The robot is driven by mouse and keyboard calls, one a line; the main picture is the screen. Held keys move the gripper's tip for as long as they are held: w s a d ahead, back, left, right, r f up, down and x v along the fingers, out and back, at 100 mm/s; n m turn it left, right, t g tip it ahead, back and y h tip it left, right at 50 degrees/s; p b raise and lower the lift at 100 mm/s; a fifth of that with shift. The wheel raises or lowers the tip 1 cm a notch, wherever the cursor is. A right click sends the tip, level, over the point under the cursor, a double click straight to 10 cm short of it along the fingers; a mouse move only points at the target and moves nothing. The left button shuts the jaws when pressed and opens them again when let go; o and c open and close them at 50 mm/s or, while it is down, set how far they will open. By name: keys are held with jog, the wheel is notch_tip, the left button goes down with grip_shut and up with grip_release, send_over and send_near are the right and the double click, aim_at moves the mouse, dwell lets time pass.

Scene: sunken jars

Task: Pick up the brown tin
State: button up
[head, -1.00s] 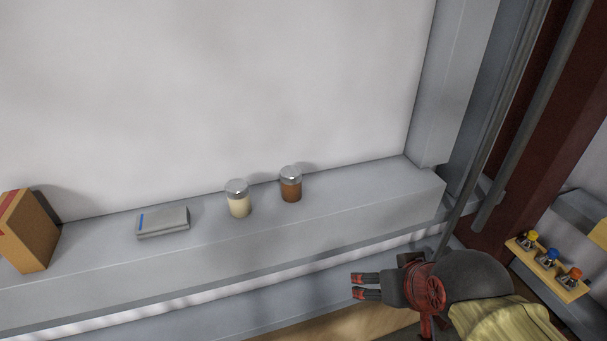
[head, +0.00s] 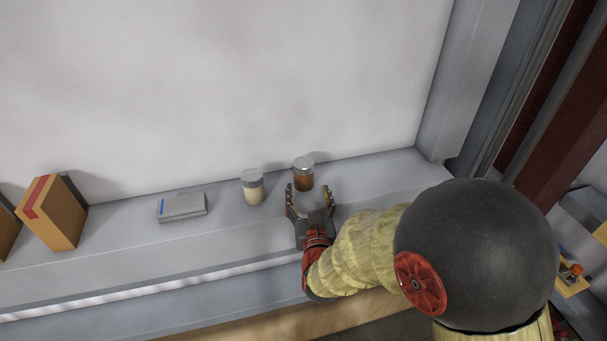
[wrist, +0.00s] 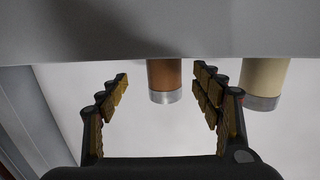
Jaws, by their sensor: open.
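The brown tin (head: 304,182) is a small upright jar with brown sides and a silvery lid, standing on the grey ledge (head: 390,182). My gripper (head: 310,192) is open and empty, just in front of it, fingers pointing at it. In the wrist view, which is upside down, the brown tin (wrist: 165,76) shows between the spread fingertips (wrist: 162,78), nearer the right finger. The tin's base is hidden there by the ledge edge. I cannot tell how far the fingertips are from the tin.
A cream jar (head: 253,190) with a silvery lid stands close to the left of the brown tin; it also shows in the wrist view (wrist: 265,80). A grey box (head: 182,208) and an orange-brown carton (head: 55,215) are farther left. A white wall (head: 230,80) rises behind.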

aim_at(303, 174)
jog(key=shift+s+a+f+t, duration=0.15)
jog(key=shift+a+f+t, duration=0.05)
jog(key=shift+t, duration=0.2)
jog(key=shift+w+a+r+p, duration=0.15)
jog(key=shift+w+p, duration=0.2)
jog(key=shift+w, duration=0.95)
jog(key=shift+w+a+r+p, duration=0.15)
jog(key=shift+w+p, duration=0.2)
jog(key=shift+w, duration=0.9)
jog(key=shift+w+a+r+p, duration=0.15)
jog(key=shift+w+p, duration=0.2)
jog(key=shift+w, duration=0.95)
jog(key=c, duration=0.3)
jog(key=c, duration=1.1)
